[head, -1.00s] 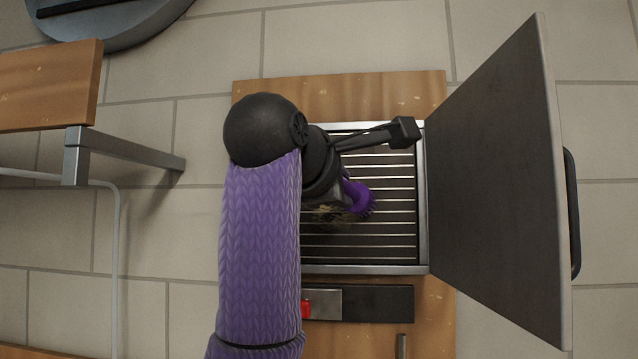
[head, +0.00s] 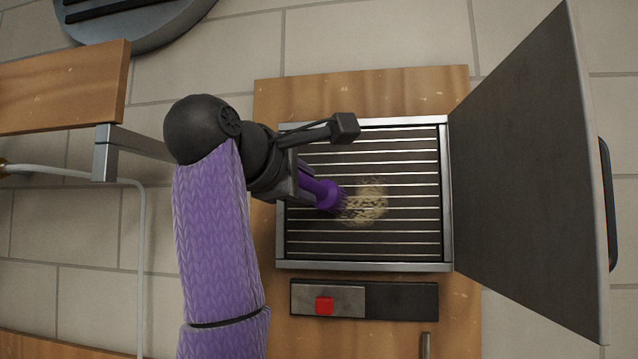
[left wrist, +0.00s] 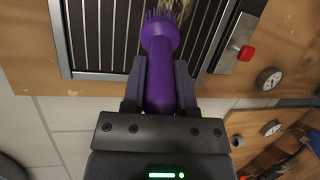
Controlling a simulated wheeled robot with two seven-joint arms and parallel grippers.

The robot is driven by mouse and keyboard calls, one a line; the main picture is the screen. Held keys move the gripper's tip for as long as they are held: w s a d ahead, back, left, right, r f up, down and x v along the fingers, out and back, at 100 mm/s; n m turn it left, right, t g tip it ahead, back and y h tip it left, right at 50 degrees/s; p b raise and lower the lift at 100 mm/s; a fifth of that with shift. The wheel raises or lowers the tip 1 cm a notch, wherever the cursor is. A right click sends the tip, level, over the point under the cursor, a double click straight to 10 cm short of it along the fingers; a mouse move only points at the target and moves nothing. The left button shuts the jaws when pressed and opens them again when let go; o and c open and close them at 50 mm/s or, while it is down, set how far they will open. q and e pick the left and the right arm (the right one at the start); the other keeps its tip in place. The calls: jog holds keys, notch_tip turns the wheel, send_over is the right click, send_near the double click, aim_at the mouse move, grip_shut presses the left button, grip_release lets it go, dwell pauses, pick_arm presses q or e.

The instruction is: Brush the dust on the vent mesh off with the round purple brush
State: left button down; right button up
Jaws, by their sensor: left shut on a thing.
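The vent mesh (head: 400,236) is a dark opening with light horizontal bars in a metal frame. A patch of tan dust (head: 364,202) lies on its middle. The round purple brush (head: 320,192) is in my left gripper (head: 298,180), its bristles pointing right at the left edge of the dust; I cannot tell whether they touch the mesh. In the left wrist view the gripper (left wrist: 160,85) is shut on the purple handle (left wrist: 160,92), with the bristles over the bars. My right gripper is not in view.
A grey door (head: 525,165) stands open at the vent's right side. Below the vent is a dark plate with a red switch (head: 324,305). A wooden bench (head: 60,85) with metal legs is at the left. Gauges (left wrist: 269,79) show in the left wrist view.

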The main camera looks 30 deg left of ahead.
pick_arm(q)
jog(key=w+d+r+p, duration=0.1)
jog(key=w+d+p, duration=0.1)
jog(key=d, duration=0.5)
jog(key=shift+d+r, duration=0.25)
jog(key=shift+r, duration=0.05)
dwell(1.1)
jog(key=s+b, duration=0.1)
jog(key=s+d+b, duration=0.1)
jog(key=s, duration=0.1)
jog(key=s+b, duration=0.1)
jog(key=s, duration=0.1)
jog(key=shift+s+d, duration=0.25)
